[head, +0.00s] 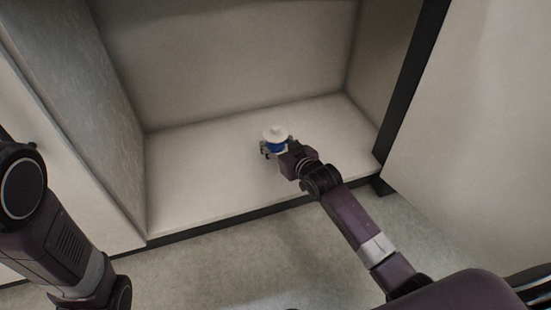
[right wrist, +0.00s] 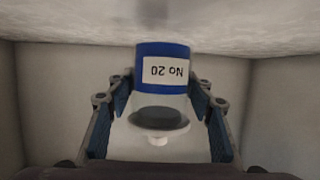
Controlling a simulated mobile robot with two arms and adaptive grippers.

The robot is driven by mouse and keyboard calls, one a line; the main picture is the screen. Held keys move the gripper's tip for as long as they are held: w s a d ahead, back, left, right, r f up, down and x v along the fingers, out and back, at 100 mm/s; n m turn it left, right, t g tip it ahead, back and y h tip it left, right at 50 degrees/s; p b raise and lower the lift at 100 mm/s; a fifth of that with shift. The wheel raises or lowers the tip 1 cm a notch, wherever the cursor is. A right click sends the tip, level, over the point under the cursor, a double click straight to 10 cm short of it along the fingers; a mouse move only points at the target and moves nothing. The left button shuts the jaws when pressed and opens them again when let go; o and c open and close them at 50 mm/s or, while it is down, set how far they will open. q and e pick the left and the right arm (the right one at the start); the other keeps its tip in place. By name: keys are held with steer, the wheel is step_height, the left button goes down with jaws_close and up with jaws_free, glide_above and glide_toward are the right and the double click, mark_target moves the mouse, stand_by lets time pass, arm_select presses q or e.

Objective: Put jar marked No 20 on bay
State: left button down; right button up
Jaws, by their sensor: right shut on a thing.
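The jar marked No 20 (head: 275,135) is blue and white with a pale knobbed lid, and it is inside the open bay (head: 200,185), over its pale floor. The right wrist view shows the jar (right wrist: 162,58) with its label upside down in the picture. My right gripper (head: 273,147) is shut on the jar, with a finger on each side. The head view does not clearly show whether the jar's base touches the floor. My left arm is at the lower left, and its gripper is out of view.
The bay has a back wall (head: 230,60) and side walls, and its floor around the jar is bare. A dark front edge (head: 225,222) runs along the bay floor. A pale panel (head: 475,130) stands at the right.

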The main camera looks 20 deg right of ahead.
mark_target(275, 152)
step_height(275, 152, down, 4)
steer(key=b, duration=0.3)
steer(key=shift+f, duration=0.15)
steer(key=o, duration=1.4)
steer(key=shift+o, duration=0.2)
